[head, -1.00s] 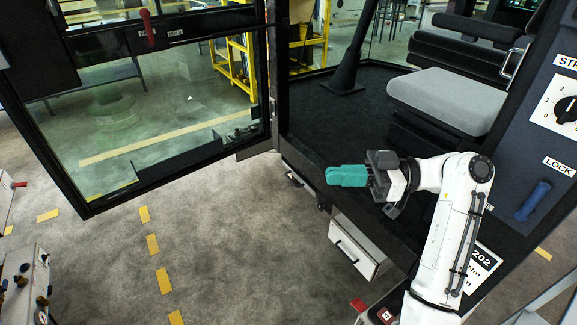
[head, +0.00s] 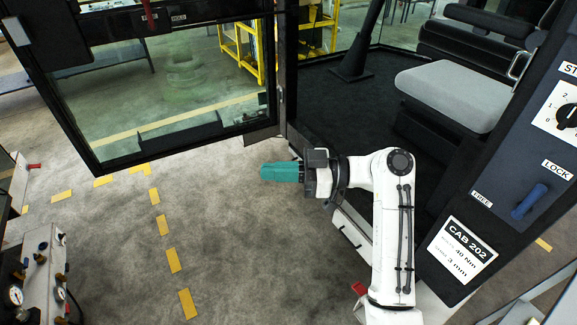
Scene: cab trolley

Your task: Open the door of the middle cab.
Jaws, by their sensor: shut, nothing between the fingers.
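The glazed, black-framed cab door (head: 95,150) stands wide open, swung out to the left from its hinge side at the doorway. A red handle (head: 149,15) sits on its upper bar, partly cut off by the top edge. The cab (head: 330,100) behind shows a dark floor and a grey seat; its plate (head: 462,250) reads CAB 202. My gripper (head: 264,172), with teal fingers, is shut and empty. It points left in front of the doorway, below the door's hinge corner in the picture, and appears apart from the door.
A dark panel on the right carries a rotary knob (head: 567,116) and a blue LOCK lever (head: 530,201). A bench or trolley with gauges (head: 35,270) stands at lower left. Grey floor (head: 110,235) with yellow dashes is clear between it and the cab.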

